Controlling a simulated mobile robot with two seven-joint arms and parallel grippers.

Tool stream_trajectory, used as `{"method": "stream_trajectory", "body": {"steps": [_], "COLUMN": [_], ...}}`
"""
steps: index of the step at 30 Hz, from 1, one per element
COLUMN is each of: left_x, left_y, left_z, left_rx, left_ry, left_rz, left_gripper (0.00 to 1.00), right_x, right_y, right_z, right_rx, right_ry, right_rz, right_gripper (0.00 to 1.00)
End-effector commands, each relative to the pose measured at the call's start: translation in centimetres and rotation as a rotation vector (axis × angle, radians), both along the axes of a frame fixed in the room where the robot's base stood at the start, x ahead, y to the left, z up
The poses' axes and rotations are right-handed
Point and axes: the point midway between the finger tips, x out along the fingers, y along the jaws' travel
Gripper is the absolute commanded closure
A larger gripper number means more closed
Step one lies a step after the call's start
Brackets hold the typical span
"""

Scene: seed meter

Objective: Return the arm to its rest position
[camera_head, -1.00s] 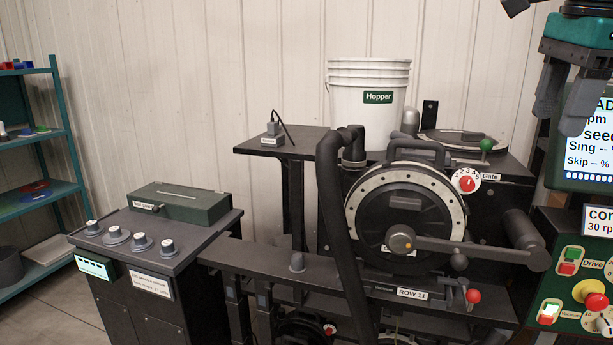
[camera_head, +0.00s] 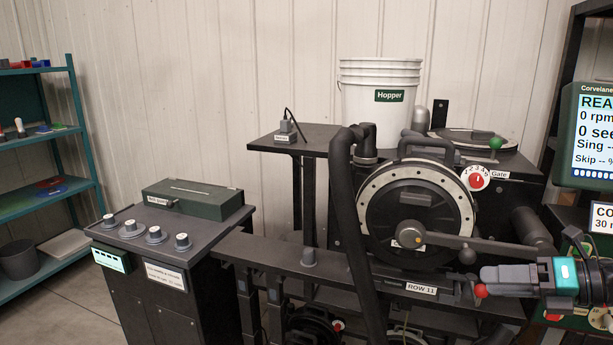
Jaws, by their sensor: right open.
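My right gripper (camera_head: 490,279) comes in from the lower right and points left, with grey fingers and a teal and black body. It is open, and I see nothing between its fingers. Its tips overlap the view of the red knob (camera_head: 480,290) on the front rail; I cannot tell whether they touch. Behind and above it is the seed meter (camera_head: 415,210), a round black disc housing with a pale rim and a long dark crank handle (camera_head: 475,243). My left gripper is not in view.
A white hopper bucket (camera_head: 377,110) stands on the frame behind the meter. A dark cabinet with knobs (camera_head: 170,255) and teal shelves (camera_head: 45,200) stand at the left.

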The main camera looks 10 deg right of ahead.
Motion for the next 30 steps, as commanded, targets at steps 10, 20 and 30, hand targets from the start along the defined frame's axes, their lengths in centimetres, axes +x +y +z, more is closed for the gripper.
{"method": "stream_trajectory", "body": {"steps": [10, 20, 30], "left_x": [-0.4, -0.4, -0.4], "left_y": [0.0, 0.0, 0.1], "left_z": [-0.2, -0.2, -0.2], "left_rx": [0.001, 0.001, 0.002], "left_ry": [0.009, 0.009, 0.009], "left_rz": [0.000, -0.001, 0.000], "left_gripper": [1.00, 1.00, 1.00], "right_x": [-3.8, -10.5, -14.3], "right_y": [4.5, 14.1, 21.8], "right_z": [-13.9, -24.5, -27.4], "right_rx": [0.783, 1.455, 1.769], "right_ry": [0.359, 0.841, 1.157], "right_rz": [-0.602, -1.144, -1.409], "right_gripper": [0.45, 0.45, 0.45]}}
